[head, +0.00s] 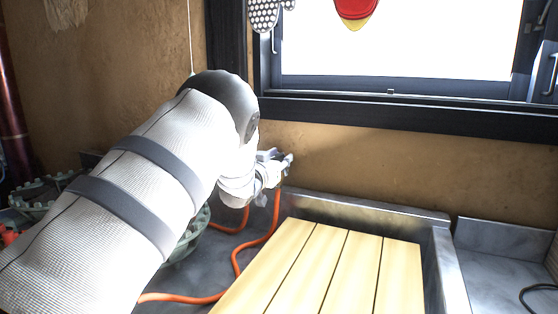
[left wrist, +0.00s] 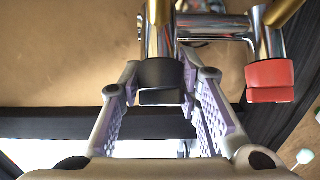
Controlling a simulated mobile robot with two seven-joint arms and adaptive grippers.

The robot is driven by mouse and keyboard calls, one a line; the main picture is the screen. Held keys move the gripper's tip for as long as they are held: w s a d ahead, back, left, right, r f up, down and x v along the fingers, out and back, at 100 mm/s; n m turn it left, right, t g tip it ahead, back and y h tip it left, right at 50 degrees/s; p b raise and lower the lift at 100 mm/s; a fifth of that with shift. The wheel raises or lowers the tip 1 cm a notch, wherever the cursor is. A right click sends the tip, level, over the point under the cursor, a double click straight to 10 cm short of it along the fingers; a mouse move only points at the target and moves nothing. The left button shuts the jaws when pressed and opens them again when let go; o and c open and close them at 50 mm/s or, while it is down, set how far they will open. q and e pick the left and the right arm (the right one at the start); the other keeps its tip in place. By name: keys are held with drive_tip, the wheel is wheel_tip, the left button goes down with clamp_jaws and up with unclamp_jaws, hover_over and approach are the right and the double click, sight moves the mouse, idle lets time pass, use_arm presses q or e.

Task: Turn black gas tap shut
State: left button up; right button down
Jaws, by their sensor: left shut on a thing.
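The black gas tap (left wrist: 162,80) sits on a chrome pipe and shows in the left wrist view between the two fingers of my left gripper (left wrist: 163,100). The left gripper is shut on it. In the head view my left gripper (head: 283,162) is against the clay wall below the window, and I cannot make out the black tap there. A red tap (left wrist: 270,80) is on the same chrome pipework, to the right of the black one in the left wrist view and apart from the fingers. My right gripper is in neither view.
Orange hoses (head: 240,250) run over the grey counter below the gripper. A slatted wooden board (head: 335,265) lies over the metal sink (head: 436,245) at right. Green burner stands (head: 40,190) are partly behind my left arm. A dark-framed window (head: 400,100) is above.

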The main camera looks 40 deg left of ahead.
use_arm(q)
drive_tip(key=shift+m+h, duration=0.4)
drive_tip(key=shift+m, duration=0.1)
drive_tip(key=shift+c, duration=0.2)
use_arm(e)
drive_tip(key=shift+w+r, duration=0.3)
use_arm(q)
drive_tip(key=shift+s+m+t+h+p, duration=0.1)
drive_tip(key=shift+m+t+h+p, duration=0.35)
drive_tip(key=shift+m+h, duration=0.75)
drive_tip(key=m+h, duration=0.2)
drive_tip(key=m, duration=0.1)
drive_tip(key=shift+f+p, duration=0.15)
drive_tip(key=shift+p, duration=0.15)
drive_tip(key=shift+f+m+g+h, duration=0.1)
drive_tip(key=shift+m+g+h, duration=0.25)
drive_tip(key=shift+m+h, duration=0.65)
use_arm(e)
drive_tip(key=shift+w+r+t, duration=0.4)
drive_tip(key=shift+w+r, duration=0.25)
use_arm(q)
drive_tip(key=shift+m, duration=0.3)
drive_tip(key=o, duration=1.2)
drive_tip(key=shift+c, duration=0.2)
